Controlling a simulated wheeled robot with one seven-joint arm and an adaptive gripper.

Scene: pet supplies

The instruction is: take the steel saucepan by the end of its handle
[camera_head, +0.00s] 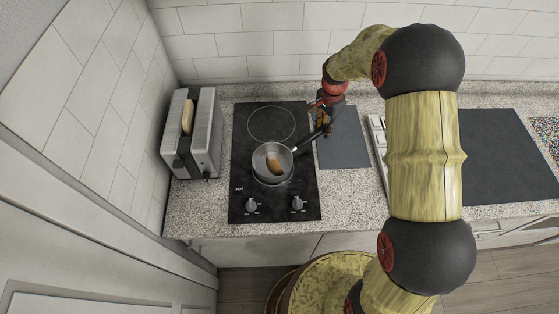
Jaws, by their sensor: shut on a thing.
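The steel saucepan (262,172) stands on the lower ring of the black cooktop, with an orange-brown long item (274,163) inside it. Its dark handle (307,138) points up and to the right. My gripper (324,124) is at the far end of the handle and is shut on it. The fingertips are small in this view, and my wrist partly covers the handle's end.
The black cooktop (242,205) has two knobs at its front. A grey toaster (204,140) with bread in a slot stands to its left. A dark grey mat (345,148) lies to the right. A larger dark panel (500,165) lies farther right. The wall is close behind.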

